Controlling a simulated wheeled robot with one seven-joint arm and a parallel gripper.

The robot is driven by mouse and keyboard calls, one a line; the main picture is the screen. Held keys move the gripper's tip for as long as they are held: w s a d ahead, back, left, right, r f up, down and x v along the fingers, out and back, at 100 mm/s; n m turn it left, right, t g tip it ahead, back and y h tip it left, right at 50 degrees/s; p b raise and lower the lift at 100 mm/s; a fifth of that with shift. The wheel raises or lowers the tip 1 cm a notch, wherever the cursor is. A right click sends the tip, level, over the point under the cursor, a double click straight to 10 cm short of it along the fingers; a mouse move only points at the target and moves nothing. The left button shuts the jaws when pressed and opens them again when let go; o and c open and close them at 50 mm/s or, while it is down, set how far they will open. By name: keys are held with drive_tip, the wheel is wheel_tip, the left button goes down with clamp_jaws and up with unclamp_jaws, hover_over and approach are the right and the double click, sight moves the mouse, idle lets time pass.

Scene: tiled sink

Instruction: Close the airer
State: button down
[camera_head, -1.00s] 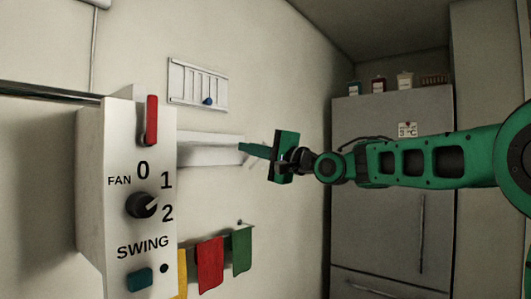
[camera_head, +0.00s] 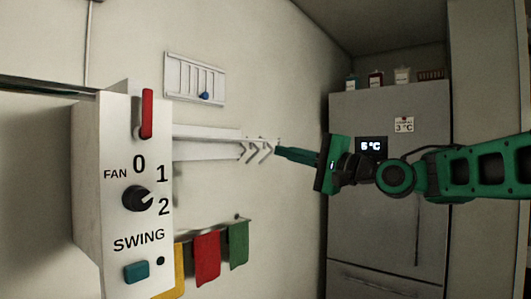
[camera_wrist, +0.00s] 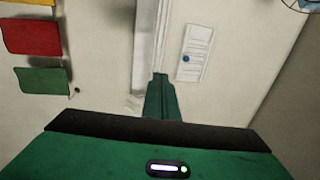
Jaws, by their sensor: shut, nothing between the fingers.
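The airer (camera_head: 210,145) is a long white unit on the left wall, with white zigzag links (camera_head: 259,151) standing out at its right end. In the wrist view a pale upright strip (camera_wrist: 150,60) lies beyond the fingers and seems to be the airer. My gripper (camera_head: 279,149) is shut and empty, its green fingertips pointing left at the outer end of the links. I cannot tell whether they touch. The shut fingers also show in the wrist view (camera_wrist: 160,78), over the strip's lower end.
A control box (camera_head: 135,200) with a red lever and a knob is close at left. Yellow, red (camera_head: 207,258) and green cloths hang below the airer. A white slatted panel (camera_head: 195,77) with a blue knob is above. A grey fridge (camera_head: 390,220) stands behind my arm.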

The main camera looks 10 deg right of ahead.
sight(238, 139)
drive_tip(key=shift+w+d, duration=0.1)
drive_tip(key=shift+w, duration=0.05)
drive_tip(key=x, duration=1.4)
drive_tip(key=shift+r, duration=0.1)
